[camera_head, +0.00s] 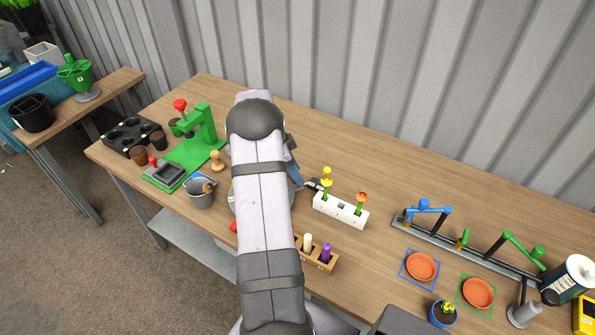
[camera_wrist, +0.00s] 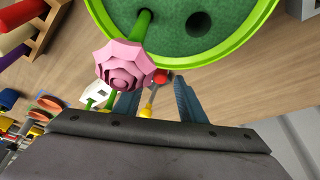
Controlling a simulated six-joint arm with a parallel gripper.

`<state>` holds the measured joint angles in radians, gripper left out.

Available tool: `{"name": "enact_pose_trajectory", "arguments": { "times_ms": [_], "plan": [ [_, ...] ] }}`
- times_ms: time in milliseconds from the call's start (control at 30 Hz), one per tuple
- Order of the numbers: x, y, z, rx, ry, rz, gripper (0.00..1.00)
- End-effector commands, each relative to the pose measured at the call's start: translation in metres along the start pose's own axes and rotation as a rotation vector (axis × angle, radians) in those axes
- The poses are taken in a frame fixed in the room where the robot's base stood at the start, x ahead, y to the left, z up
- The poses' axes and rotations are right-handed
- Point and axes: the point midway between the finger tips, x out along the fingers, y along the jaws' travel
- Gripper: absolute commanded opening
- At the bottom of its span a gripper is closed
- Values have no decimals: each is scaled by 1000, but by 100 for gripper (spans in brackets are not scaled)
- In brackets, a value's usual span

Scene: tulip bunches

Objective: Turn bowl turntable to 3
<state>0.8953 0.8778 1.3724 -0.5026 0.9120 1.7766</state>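The bowl (camera_wrist: 268,12) shows in the wrist view with a bright green rim and dark green foam (camera_wrist: 170,35) inside. A pink flower (camera_wrist: 122,65) on a green stem stands in the foam. My gripper (camera_wrist: 158,100) is below the bowl in that view, its two blue-grey fingers apart. A small red knob (camera_wrist: 162,77) shows between and beyond the fingers; I cannot tell if it belongs to the turntable. In the head view my arm hides the bowl and most of the turntable. No number marks are readable.
A white block (camera_head: 340,210) with yellow and orange flowers stands right of my arm. A wooden holder (camera_head: 318,255) with candle-like pegs is in front. A grey bucket (camera_head: 201,194) and green press (camera_head: 205,125) stand left. Terracotta saucers (camera_head: 422,267) lie right. The back middle of the table is clear.

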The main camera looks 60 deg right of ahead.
Motion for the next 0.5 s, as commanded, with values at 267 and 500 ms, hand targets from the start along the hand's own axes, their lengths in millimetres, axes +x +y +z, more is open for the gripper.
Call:
{"name": "enact_pose_trajectory", "arguments": {
  "times_ms": [267,500],
  "plan": [
    [16,0,0,2,-1,-1,37],
    [17,0,0,1,-1,-2,37]
  ]
}}
